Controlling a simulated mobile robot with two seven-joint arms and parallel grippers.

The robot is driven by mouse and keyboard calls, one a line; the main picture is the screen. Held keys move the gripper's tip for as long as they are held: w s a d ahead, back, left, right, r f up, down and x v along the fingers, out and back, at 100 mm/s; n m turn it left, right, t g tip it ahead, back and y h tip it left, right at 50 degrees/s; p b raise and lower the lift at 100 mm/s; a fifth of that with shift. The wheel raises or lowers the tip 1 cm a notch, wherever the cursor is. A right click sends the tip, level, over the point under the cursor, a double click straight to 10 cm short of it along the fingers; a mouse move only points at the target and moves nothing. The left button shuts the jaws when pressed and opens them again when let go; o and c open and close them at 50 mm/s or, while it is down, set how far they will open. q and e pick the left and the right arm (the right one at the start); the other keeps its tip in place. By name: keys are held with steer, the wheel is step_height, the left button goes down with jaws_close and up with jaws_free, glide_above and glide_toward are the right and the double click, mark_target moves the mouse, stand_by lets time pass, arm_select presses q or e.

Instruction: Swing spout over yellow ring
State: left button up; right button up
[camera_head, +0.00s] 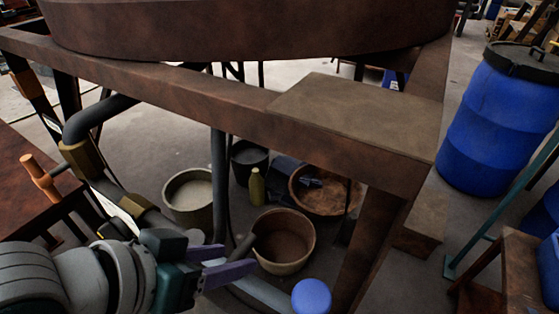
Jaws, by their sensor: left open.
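A dark pipe (100,112), which looks like the spout, bends down through a brass-coloured joint (82,158) at the left. It runs down right behind my left gripper (238,256), and a grey-blue length (262,291) shows beyond it. My left gripper's purple fingers are open. A short dark peg (244,244) shows at the fingertips; I cannot tell whether it lies between them or touches them. I cannot make out a yellow ring. My right gripper is not in view.
Under the brown frame (180,88) stand a pale-filled bucket (190,195), a tan bucket (283,243), a wide brown tub (322,190) and a yellowish bottle (257,186). A blue round top (312,296) is at the bottom. A blue barrel (495,125) stands right.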

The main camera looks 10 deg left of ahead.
mark_target(247, 287)
arm_select(q)
steer(key=b+x, duration=0.1)
steer(key=x, duration=0.5)
steer(key=shift+b, duration=0.3)
steer(key=shift+r, duration=0.1)
jaws_close()
stand_by(0.9)
